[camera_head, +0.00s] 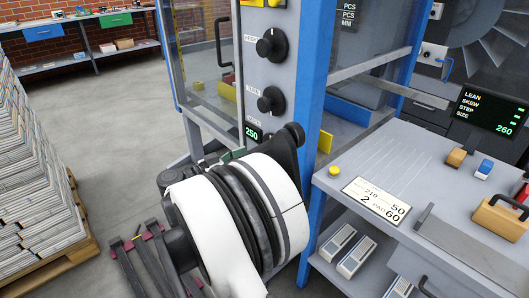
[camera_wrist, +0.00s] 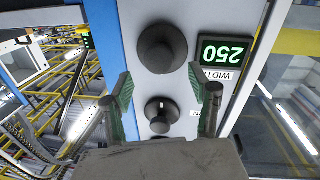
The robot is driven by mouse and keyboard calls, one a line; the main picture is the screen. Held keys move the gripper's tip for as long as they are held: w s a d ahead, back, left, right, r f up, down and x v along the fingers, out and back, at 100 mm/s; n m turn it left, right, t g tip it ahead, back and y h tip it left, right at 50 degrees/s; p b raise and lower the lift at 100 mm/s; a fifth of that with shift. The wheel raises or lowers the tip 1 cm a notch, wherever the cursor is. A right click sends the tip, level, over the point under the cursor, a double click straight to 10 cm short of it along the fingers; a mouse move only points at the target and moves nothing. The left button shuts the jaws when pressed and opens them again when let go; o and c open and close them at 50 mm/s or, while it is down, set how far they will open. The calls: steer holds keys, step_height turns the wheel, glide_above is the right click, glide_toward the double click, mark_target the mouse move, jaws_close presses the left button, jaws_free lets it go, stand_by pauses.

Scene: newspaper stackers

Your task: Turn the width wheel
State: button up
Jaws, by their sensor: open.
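The width wheel (camera_wrist: 162,48) is a dark round knob on the grey panel in the wrist view, beside the green "250" display (camera_wrist: 222,50) and an upside-down WIDTH label. My gripper (camera_wrist: 160,85) is open and empty. Its green-padded fingertips point at the panel on either side of the space between the width wheel and a second knob. I cannot tell the remaining distance to the panel. In the head view the "250" display (camera_head: 252,134) shows at the panel's lower part. My arm hides the width wheel there, and the gripper is mostly hidden.
Another dark knob with a white mark (camera_wrist: 161,113) lies between my fingers in the wrist view. The height knob (camera_head: 271,44) is higher on the panel. A blue post (camera_head: 317,80) and grey worktable (camera_head: 360,165) stand right.

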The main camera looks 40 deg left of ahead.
steer(key=b+x, duration=0.1)
steer(key=x, duration=0.5)
steer(key=shift+w+d, duration=0.15)
steer(key=shift+w, duration=0.2)
steer(key=shift+c, duration=0.4)
steer(key=c, duration=1.2)
steer(key=shift+o, duration=0.2)
steer(key=shift+m, duration=0.3)
